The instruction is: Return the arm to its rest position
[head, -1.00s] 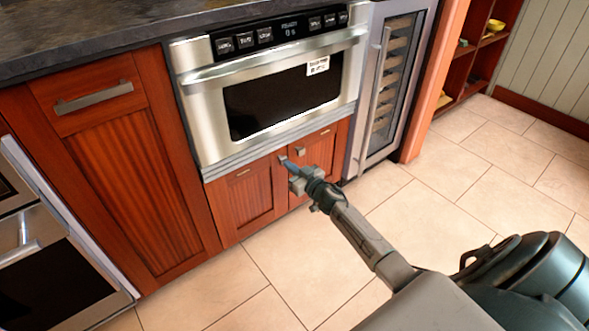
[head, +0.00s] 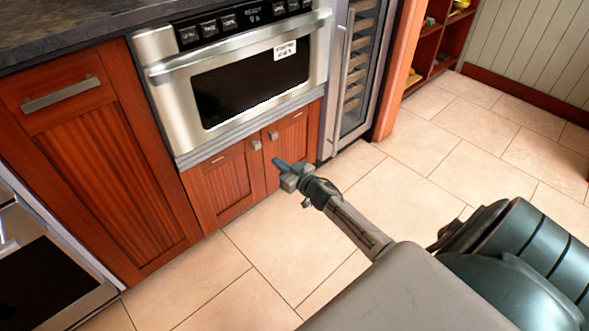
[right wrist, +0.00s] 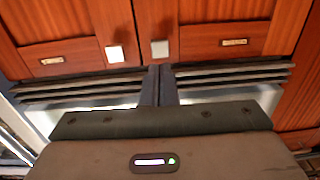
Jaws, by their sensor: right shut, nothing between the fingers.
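My right gripper (head: 279,165) is shut and empty in the head view. It is out in front of the lower cabinet doors (head: 225,180), under the microwave drawer (head: 255,85). In the right wrist view its two fingers (right wrist: 159,85) are together, with nothing between them. The microwave drawer is stainless steel with a dark window and a long bar handle (head: 240,43), and its front looks closed. My left gripper is in neither view.
A drawer with a bar handle (head: 62,93) and an oven (head: 45,270) are at the left. A wine cooler (head: 352,80) stands right of the microwave. Open shelves (head: 435,45) are at the far right. The tiled floor (head: 400,195) is clear.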

